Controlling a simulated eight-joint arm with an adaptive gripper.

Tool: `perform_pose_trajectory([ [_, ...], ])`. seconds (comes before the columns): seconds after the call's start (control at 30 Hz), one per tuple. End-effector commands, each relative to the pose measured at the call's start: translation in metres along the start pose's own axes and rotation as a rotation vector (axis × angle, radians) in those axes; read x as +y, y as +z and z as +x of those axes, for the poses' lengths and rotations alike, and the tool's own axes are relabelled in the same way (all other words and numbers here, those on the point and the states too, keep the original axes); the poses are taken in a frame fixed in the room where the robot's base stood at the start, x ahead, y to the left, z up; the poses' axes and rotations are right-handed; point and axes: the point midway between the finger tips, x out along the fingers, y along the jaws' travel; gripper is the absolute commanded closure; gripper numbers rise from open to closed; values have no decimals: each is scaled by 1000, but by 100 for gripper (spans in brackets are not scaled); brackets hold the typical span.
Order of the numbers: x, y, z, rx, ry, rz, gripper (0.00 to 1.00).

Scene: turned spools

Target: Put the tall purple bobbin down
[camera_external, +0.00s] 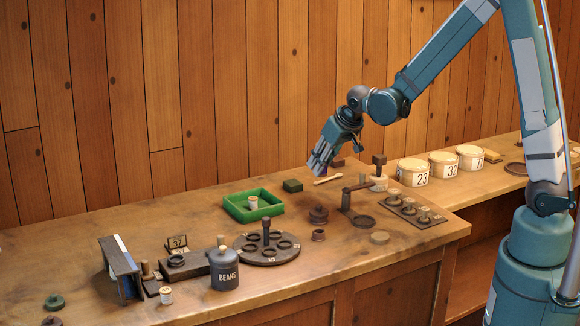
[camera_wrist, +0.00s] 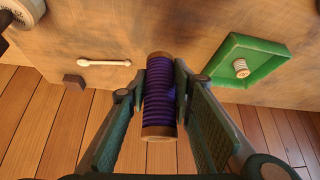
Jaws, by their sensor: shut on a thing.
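The tall purple bobbin (camera_wrist: 159,100) is held between the two fingers of my gripper (camera_wrist: 160,92) in the wrist view. It has brown wooden ends and ribbed purple winding. In the external view my gripper (camera_external: 320,165) hangs over the back part of the workbench, left of the arm's wrist. Only a small purple patch of the bobbin shows there, mostly hidden by the fingers. My gripper is shut on it, and the bobbin appears clear of the bench top.
A green tray (camera_external: 230,207) with a small spool (camera_external: 253,203) stands left of my gripper. A round dark carousel (camera_external: 266,249), a BEANS jar (camera_external: 224,270) and numbered tins (camera_external: 443,165) stand around. Bench left of the tray is bare.

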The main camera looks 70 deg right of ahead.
Motion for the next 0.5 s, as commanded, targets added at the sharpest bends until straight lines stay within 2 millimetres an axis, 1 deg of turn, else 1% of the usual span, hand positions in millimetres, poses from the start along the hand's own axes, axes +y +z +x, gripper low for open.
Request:
perform_pose_trajectory([
  [0.17,-4,5,-3,0,-12,-17,89],
  [0.27,-9,13,-7,0,-31,-47,89],
  [0.37,-18,24,-13,1,-61,-93,89],
  [0.5,-35,47,-26,0,-120,-184,89],
])
